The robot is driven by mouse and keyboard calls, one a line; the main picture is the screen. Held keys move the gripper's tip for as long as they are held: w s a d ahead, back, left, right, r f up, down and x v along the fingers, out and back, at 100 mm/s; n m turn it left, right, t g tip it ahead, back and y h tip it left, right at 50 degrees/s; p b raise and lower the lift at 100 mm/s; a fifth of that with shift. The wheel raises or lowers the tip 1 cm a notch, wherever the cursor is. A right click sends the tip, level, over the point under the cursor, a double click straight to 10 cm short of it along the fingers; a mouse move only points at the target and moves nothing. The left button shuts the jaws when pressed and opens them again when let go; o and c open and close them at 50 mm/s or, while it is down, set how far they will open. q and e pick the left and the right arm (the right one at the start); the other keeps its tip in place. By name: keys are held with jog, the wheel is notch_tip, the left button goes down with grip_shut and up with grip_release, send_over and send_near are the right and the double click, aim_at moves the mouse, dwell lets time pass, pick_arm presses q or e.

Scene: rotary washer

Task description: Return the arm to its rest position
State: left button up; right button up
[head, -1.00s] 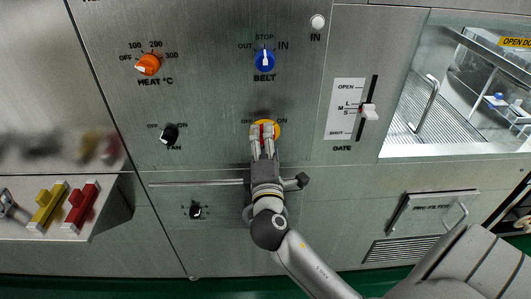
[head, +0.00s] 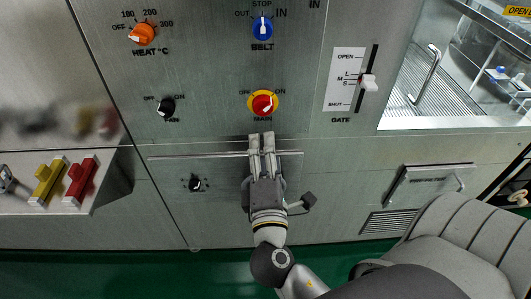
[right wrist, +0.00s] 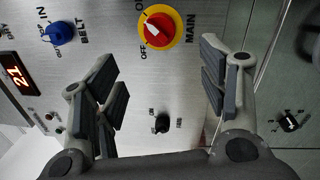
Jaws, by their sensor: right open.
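My right arm comes in from the lower right in the head view. Its gripper (head: 261,142) is in front of the panel, just below the red and yellow MAIN knob (head: 263,103), and is apart from it. In the right wrist view the gripper (right wrist: 165,85) has its two fingers wide apart with nothing between them. My left gripper is in neither view.
The metal panel carries an orange HEAT knob (head: 141,33), a blue BELT knob (head: 262,27), a black FAN knob (head: 166,107) and a white GATE slider (head: 369,82). A horizontal bar (head: 200,156) runs behind the gripper.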

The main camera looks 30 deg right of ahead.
dwell(0.3)
jog(key=w+a+f+n+g+y, duration=0.1)
jog(key=a+f+g+y, duration=0.15)
jog(key=f, duration=0.95)
jog(key=w+a+f+g+y, duration=0.1)
jog(key=w+a+f+y, duration=0.15)
jog(key=f, duration=0.85)
jog(key=s+a+f+m+g+y, duration=0.1)
jog(key=s+f+g+y, duration=0.15)
jog(key=f, duration=0.65)
jog(key=s+f+m+g+y, duration=0.1)
jog(key=s+f, duration=0.3)
jog(key=f, duration=0.5)
jog(key=s+f+m+g+y, duration=0.1)
jog(key=s+f+m+g, duration=0.35)
jog(key=s+f, duration=1.05)
jog(key=s+d+f+m+g, duration=0.2)
jog(key=s+f+m, duration=0.1)
jog(key=s, duration=0.4)
jog(key=s+d+f+m+g, duration=0.1)
jog(key=s+d+f+m, duration=0.1)
jog(key=s+f, duration=0.3)
jog(key=s+m, duration=0.1)
jog(key=s, duration=0.2)
jog(key=shift+s+f+g+y, duration=0.2)
jog(key=shift+s+g+y, duration=0.1)
jog(key=shift+g+y, duration=0.05)
